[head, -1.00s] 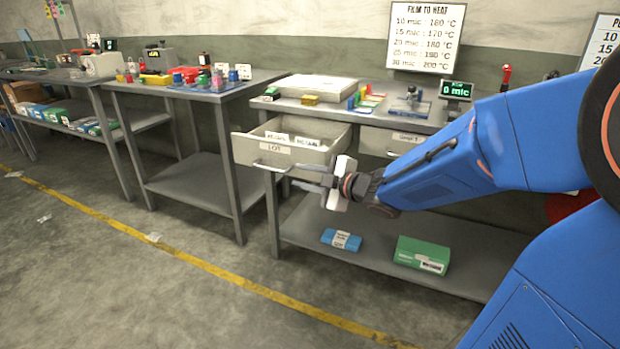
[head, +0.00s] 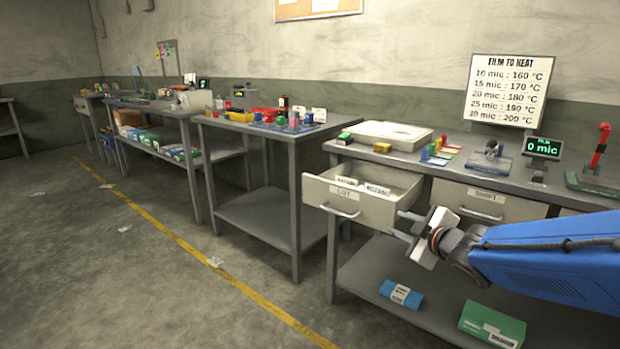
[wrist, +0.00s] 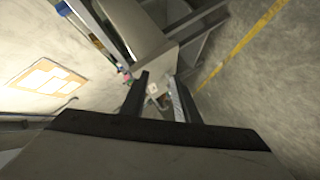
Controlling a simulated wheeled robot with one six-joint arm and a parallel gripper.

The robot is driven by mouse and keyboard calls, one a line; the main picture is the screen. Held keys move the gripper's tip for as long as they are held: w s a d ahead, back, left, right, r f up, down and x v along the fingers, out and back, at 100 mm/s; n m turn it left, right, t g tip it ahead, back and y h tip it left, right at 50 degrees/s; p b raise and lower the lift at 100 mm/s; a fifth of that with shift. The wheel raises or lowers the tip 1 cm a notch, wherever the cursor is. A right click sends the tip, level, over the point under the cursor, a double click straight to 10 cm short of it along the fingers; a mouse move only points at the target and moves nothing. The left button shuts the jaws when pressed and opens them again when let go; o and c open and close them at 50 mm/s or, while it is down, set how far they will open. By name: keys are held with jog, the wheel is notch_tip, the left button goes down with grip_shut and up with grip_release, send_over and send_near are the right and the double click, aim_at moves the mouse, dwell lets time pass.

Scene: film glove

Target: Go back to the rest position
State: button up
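My gripper (head: 404,226) is in front of the workbench at the right of the head view, just right of the open drawer (head: 341,202) marked LOT. Its two fingers stand apart with nothing visible between them. In the wrist view my gripper (wrist: 160,95) also shows two dark fingers with a gap, seen against benches and floor. The drawer is pulled out, with white labelled cards (head: 361,185) inside. I cannot tell for certain whether a finger touches the drawer.
A blue box (head: 401,294) and a green box (head: 492,325) lie on the lower shelf. The bench top holds a white slab (head: 391,135), a gauge (head: 494,158) and a display (head: 543,147) reading 0 mic. The floor left of the yellow line (head: 180,240) is mostly clear.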

jog(key=s+d+f+m+g+h, duration=0.1)
jog(key=s+d+m+g+h, duration=0.1)
jog(key=s+d+m+h, duration=0.3)
jog(key=s+d+f+m+g, duration=0.1)
jog(key=s+d+m, duration=0.15)
jog(key=s, duration=0.35)
jog(key=s+a+f+m+g+y, duration=0.1)
jog(key=s+a+f+m+g, duration=0.1)
jog(key=s, duration=0.7)
jog(key=s+a+f+m+g+y, duration=0.1)
jog(key=s+a+f+m+g, duration=0.2)
jog(key=s, duration=0.6)
jog(key=shift+a+g, duration=0.45)
jog(key=shift+g, duration=0.15)
jog(key=shift+m, duration=0.25)
